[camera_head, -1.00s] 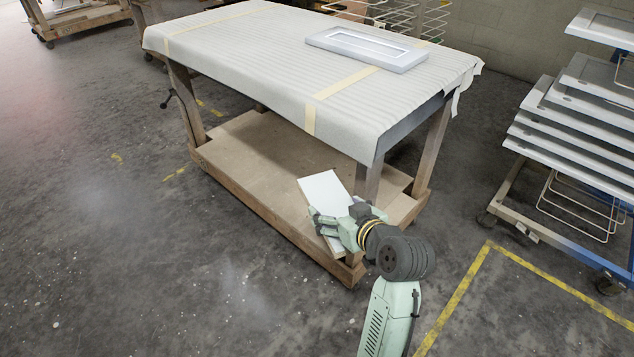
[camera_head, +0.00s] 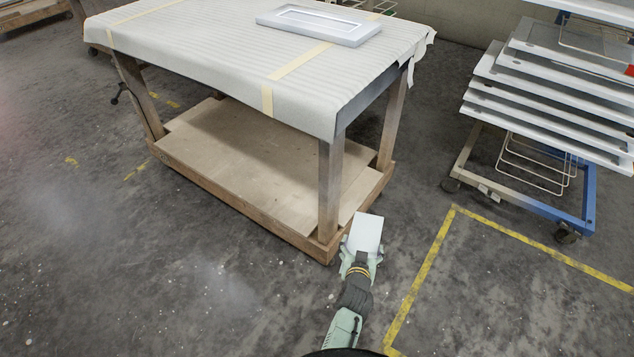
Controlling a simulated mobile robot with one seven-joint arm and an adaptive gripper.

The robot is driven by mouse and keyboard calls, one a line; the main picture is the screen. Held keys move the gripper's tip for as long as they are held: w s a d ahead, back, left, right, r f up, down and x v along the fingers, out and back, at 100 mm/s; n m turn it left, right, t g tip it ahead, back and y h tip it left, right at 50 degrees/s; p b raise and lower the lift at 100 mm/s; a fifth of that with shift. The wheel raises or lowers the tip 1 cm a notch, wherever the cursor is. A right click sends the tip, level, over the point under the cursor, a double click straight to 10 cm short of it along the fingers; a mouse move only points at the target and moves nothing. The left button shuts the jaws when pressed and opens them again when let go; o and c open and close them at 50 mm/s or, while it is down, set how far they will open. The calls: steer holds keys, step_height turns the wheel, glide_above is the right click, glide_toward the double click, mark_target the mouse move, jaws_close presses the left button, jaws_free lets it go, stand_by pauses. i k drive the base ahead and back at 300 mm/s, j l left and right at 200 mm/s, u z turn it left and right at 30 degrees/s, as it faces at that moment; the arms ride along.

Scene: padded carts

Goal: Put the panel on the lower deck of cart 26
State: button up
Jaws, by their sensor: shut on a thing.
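A small flat white panel (camera_head: 365,234) is held in my gripper (camera_head: 360,258), which is shut on its near end. The panel is outside the near right corner of the padded cart (camera_head: 318,247), beside the corner post. Whether it touches the cart I cannot tell. The cart's lower deck (camera_head: 250,165) is bare plywood in a wooden frame, and nothing lies on the part I see. Its far part is hidden under the padded top (camera_head: 200,50). No cart number is readable now.
A framed panel (camera_head: 320,24) lies on the padded top. The near right post (camera_head: 330,190) stands between the deck and my gripper. A rack of several white panels (camera_head: 550,95) stands at right. Yellow floor lines (camera_head: 425,275) cross open floor.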

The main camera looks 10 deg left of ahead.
mark_target(262, 152)
steer(key=k+j+z, duration=0.15)
steer(key=k+j, duration=0.2)
steer(key=j, duration=0.35)
steer(key=i+j, duration=0.1)
steer(key=j, duration=0.2)
steer(key=i+j+u, duration=0.15)
steer(key=i+j, duration=0.15)
steer(key=i, duration=0.15)
steer(key=i+j+u, duration=0.1)
steer(key=i+j, duration=0.15)
steer(key=i, duration=0.2)
steer(key=i+j+u, duration=0.15)
steer(key=i, duration=0.35)
steer(key=i+j+u, duration=0.15)
steer(key=i, duration=0.65)
steer(key=l, duration=0.2)
